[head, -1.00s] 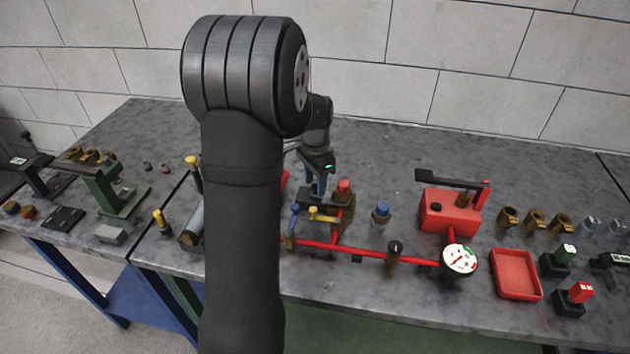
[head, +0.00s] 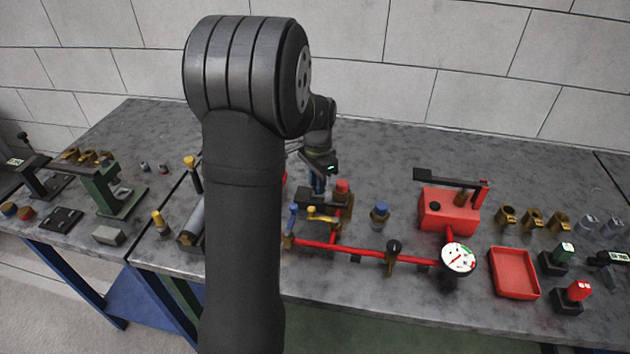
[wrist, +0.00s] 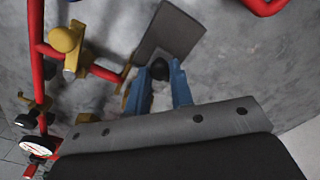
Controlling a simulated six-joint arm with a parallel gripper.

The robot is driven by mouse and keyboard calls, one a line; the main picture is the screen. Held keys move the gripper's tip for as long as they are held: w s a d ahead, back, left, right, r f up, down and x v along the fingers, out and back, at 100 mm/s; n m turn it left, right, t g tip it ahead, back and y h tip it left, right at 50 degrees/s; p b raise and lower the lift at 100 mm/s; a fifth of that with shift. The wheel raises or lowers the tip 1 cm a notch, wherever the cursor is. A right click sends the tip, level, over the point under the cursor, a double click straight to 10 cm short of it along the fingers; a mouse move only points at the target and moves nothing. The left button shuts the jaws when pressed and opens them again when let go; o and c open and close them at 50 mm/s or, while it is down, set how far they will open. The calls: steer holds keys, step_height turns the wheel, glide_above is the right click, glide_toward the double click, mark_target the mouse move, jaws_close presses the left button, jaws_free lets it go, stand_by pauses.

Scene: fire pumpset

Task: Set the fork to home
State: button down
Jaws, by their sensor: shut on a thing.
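My gripper (head: 318,190) reaches down behind the red pipework, over a dark flat plate (head: 314,200) beside a brass block with a red cap (head: 342,188). In the wrist view my gripper's blue fingers (wrist: 163,72) are shut on a small black knob (wrist: 160,66). The knob is at the near end of the flat grey plate (wrist: 168,33). The plate with its knob may be the fork, but its shape is partly hidden by my fingers and I cannot tell for sure.
A red pipe (head: 350,250) with blue and yellow levers runs in front of my gripper. A white gauge (head: 458,258) and a red pump box (head: 448,212) stand to the right. A blue-capped fitting (head: 380,213) stands close by. The bench behind is clear.

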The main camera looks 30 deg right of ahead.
steer(key=c, duration=1.3)
jaws_free()
steer(key=shift+s+d, duration=0.2)
steer(key=shift+s, duration=0.05)
steer(key=shift+o, duration=0.2)
steer(key=shift+w, duration=0.1)
steer(key=shift+r, duration=0.6)
step_height(320, 180, up, 16)
steer(key=shift+r, duration=0.15)
